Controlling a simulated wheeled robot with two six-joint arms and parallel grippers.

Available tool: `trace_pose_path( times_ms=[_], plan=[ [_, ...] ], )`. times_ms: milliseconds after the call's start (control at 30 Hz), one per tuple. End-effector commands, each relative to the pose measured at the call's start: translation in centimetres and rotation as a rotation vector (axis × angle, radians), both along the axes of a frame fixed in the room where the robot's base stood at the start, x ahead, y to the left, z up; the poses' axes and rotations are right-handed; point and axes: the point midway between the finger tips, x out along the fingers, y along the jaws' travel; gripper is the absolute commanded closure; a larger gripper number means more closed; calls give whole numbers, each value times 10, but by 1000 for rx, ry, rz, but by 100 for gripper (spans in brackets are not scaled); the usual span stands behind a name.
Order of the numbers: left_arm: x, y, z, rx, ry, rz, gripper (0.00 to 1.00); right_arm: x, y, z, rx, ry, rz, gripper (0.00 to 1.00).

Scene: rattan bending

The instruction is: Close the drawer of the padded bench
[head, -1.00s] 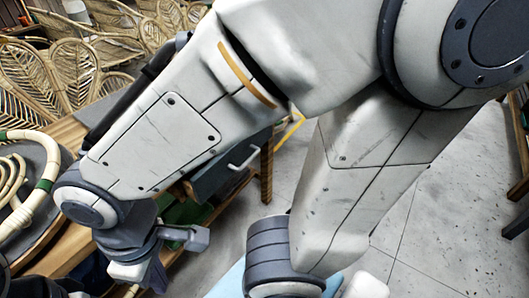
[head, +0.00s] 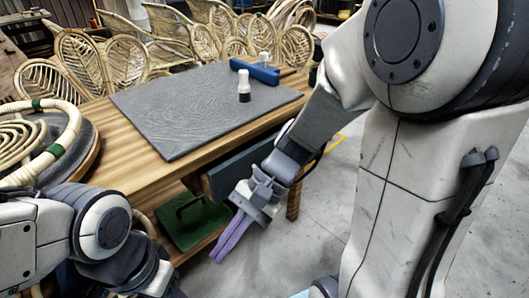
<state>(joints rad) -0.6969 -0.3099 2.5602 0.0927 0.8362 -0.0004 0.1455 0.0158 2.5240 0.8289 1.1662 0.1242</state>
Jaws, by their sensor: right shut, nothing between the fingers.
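The padded bench is a wooden table with a grey patterned pad (head: 190,105) on its top. The bench's drawer (head: 232,170) has a dark blue-grey front under the top's front edge, left of the bench leg. My right wrist hides part of that front and its handle, so I cannot tell how far it stands out. My right gripper (head: 222,253) is shut and empty, its purple fingers pointing down and left in front of the drawer. Whether it touches the drawer is unclear. My left arm is at the lower left; its gripper is mostly cut off by the bottom edge.
A rattan coil (head: 60,135) lies on the left. A green thing (head: 195,220) is on the lower shelf. Rattan chairs (head: 85,60) crowd behind. Grey floor is clear right of the bench leg.

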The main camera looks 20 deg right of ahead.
Motion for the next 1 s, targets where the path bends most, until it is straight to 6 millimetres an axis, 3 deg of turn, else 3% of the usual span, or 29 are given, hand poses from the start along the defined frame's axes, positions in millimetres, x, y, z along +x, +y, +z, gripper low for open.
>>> trace_pose_path(
  times_ms=[33,167,300,400,500,600,733,867,1000],
  plan=[
    [0,0,-26,0,0,0,50,21,-11,-21,76,58,-174,100],
    [0,0,-58,0,0,0,50,79,-52,-33,308,155,-597,100],
    [0,0,-88,0,0,0,50,128,-131,-44,571,180,-1013,100],
    [0,0,-104,0,0,0,50,144,-193,-50,731,156,-1247,100],
    [0,0,-114,0,0,0,50,146,-244,-55,851,122,-1414,100],
    [0,0,-119,0,0,0,50,144,-276,-56,924,91,-1511,100],
    [0,0,-122,0,0,0,50,145,-290,-57,958,73,-1556,100],
    [0,0,-126,-1,-1,0,50,159,-284,-57,959,74,-1553,100],
    [0,0,-136,-1,-1,0,50,185,-274,-58,957,73,-1548,100]
  ],
)
